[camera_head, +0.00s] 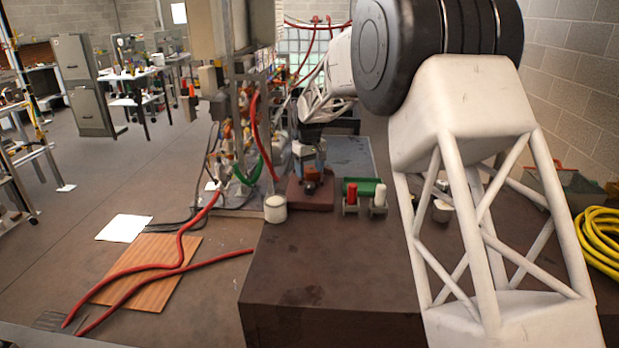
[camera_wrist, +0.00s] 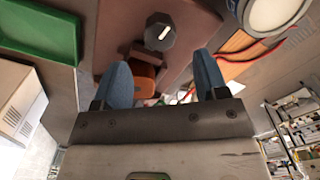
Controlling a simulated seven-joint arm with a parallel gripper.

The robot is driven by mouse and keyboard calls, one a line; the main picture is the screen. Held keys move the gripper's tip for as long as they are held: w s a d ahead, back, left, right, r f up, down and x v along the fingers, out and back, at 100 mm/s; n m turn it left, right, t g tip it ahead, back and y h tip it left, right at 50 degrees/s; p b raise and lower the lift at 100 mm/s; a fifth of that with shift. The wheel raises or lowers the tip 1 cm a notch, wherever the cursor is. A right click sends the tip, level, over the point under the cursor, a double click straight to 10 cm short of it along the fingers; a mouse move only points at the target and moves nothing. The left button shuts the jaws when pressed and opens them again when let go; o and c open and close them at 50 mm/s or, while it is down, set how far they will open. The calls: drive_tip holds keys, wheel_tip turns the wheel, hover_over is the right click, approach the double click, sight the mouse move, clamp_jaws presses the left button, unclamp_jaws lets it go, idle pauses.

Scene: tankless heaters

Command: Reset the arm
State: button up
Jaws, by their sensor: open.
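My arm comes in from the right in the head view and reaches over the dark brown table (camera_head: 330,270). My gripper (camera_head: 309,165) is at the far end of the table, pointing down above a reddish-brown block (camera_head: 312,201). In the wrist view my gripper (camera_wrist: 163,76) has its two blue fingers spread apart with nothing held between them. A dark hexagonal knob (camera_wrist: 160,32) with a pale bar lies just beyond the fingertips. An orange piece (camera_wrist: 145,82) shows between the fingers; I cannot tell whether a finger touches it.
A white canister (camera_head: 275,208) stands left of the block. Pipes and valves (camera_head: 235,150) rise behind on the left. A coiled yellow hose (camera_head: 600,240) lies at right. The table's front is clear.

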drive_tip(key=shift+r, duration=0.5)
drive_tip(key=shift+s+d+r, duration=0.15)
drive_tip(key=shift+r, duration=0.05)
drive_tip(key=s+d+r+m, duration=0.1)
drive_tip(key=s+d+r, duration=0.4)
drive_tip(key=s, duration=0.4)
drive_tip(key=s+d+r+m+t, duration=0.1)
drive_tip(key=s+d+r, duration=0.2)
drive_tip(key=s+d, duration=0.4)
drive_tip(key=s+d+r+m, duration=0.2)
drive_tip(key=s+d+r, duration=0.25)
drive_tip(key=s, duration=0.55)
drive_tip(key=s+d+f+m, duration=0.1)
drive_tip(key=s+d+f, duration=0.1)
drive_tip(key=s, duration=0.9)
drive_tip(key=s+d+f+m+t, duration=0.1)
drive_tip(key=s+d, duration=0.3)
drive_tip(key=s, duration=0.6)
drive_tip(key=s+d+f+m, duration=0.1)
drive_tip(key=s+d+f, duration=0.2)
drive_tip(key=s, duration=0.8)
drive_tip(key=shift+s+d+t, duration=0.3)
drive_tip(key=shift+d, duration=0.25)
